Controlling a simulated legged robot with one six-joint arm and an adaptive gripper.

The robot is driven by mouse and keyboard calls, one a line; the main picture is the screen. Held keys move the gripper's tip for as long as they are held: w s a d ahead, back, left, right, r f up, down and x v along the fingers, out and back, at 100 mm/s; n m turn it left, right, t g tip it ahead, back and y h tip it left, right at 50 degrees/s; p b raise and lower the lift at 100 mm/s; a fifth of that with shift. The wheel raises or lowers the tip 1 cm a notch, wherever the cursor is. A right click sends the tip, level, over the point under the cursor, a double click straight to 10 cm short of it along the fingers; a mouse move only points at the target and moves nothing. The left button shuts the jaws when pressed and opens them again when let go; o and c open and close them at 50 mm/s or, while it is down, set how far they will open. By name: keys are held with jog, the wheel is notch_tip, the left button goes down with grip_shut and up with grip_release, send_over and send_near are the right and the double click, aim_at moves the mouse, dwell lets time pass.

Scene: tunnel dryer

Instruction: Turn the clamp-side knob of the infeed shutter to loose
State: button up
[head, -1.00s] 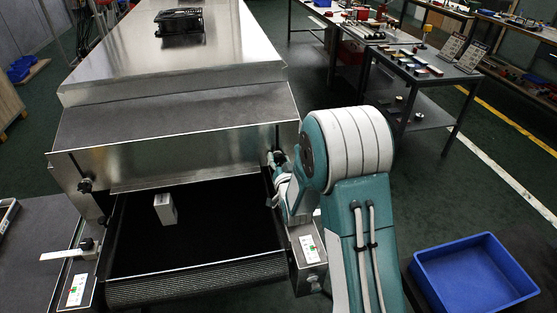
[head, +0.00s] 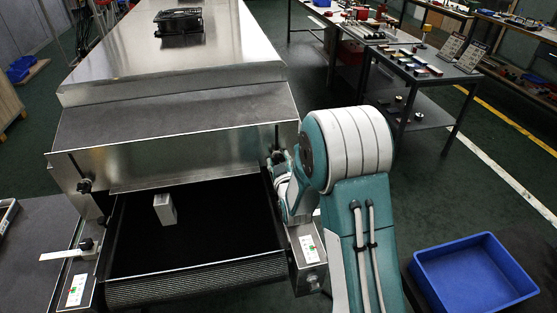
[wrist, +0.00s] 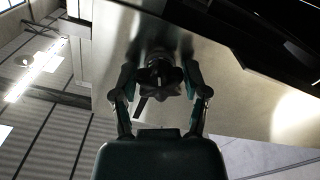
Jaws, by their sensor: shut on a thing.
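The infeed shutter (head: 180,155) is a bright metal plate across the dryer mouth, with a dark knob at each lower side. The left knob (head: 85,186) stands free. The right knob (head: 277,158) is partly hidden by my arm. In the wrist view a dark, lobed knob (wrist: 160,80) with a pale mark sits against the metal. My gripper (wrist: 161,88) has one finger on each side of this knob and is shut on it. In the head view my wrist is beside the right knob; the fingers cannot be made out.
A grey block (head: 165,209) stands on the black belt (head: 215,225). A bracket with a black knob and a pale strip (head: 66,255) is at the left rail. A blue bin (head: 472,275) is on the floor at right. Workbenches stand behind it.

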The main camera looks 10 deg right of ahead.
jog(key=shift+f+n, duration=0.15)
jog(key=shift+n, duration=0.45)
jog(key=o, duration=1.2)
jog(key=shift+w+a, duration=0.1)
jog(key=shift+c, duration=0.2)
jog(key=s, duration=1.2)
